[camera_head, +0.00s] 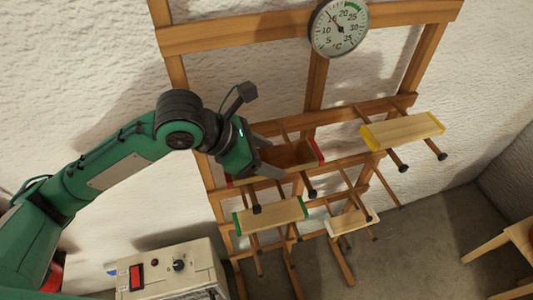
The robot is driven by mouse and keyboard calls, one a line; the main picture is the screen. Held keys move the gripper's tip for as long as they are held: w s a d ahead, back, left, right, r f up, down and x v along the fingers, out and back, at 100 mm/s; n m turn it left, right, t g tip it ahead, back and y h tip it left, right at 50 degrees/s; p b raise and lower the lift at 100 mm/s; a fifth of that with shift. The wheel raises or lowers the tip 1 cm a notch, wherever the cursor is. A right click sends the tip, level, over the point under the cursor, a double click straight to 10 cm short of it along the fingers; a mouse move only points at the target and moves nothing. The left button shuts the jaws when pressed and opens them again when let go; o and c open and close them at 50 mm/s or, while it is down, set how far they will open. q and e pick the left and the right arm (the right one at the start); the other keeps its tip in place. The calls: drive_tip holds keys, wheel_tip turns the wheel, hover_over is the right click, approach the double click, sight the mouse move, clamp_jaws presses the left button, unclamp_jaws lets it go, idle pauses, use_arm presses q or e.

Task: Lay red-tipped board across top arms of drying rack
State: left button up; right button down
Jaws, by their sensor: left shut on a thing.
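The red-tipped board (294,153) is brown with a red band at its right end; a bit of red also shows at its left, below my gripper. My left gripper (266,162) is shut on the board and hides much of its left half. The drying rack (240,37) is a wooden frame against the wall with black-capped arms reaching forward. The board is at the left pair of upper arms (312,192); I cannot tell whether it touches them. My right gripper is not in view.
A yellow-tipped board (405,131) lies across the right upper arms. A green-tipped board (270,215) and a pale board (352,221) lie on lower arms. A round dial (338,27) hangs on the rack. A control box (170,268) stands lower left, a wooden stool (510,240) lower right.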

use_arm(q)
drive_tip(key=o, duration=1.2)
drive_tip(key=shift+a+r, duration=0.3)
drive_tip(key=shift+a, duration=0.15)
drive_tip(key=b+v, duration=0.3)
drive_tip(key=v, duration=0.9)
drive_tip(key=shift+s+a+r+b, duration=0.2)
drive_tip(key=shift+r+b, duration=0.1)
drive_tip(key=shift+b, duration=0.05)
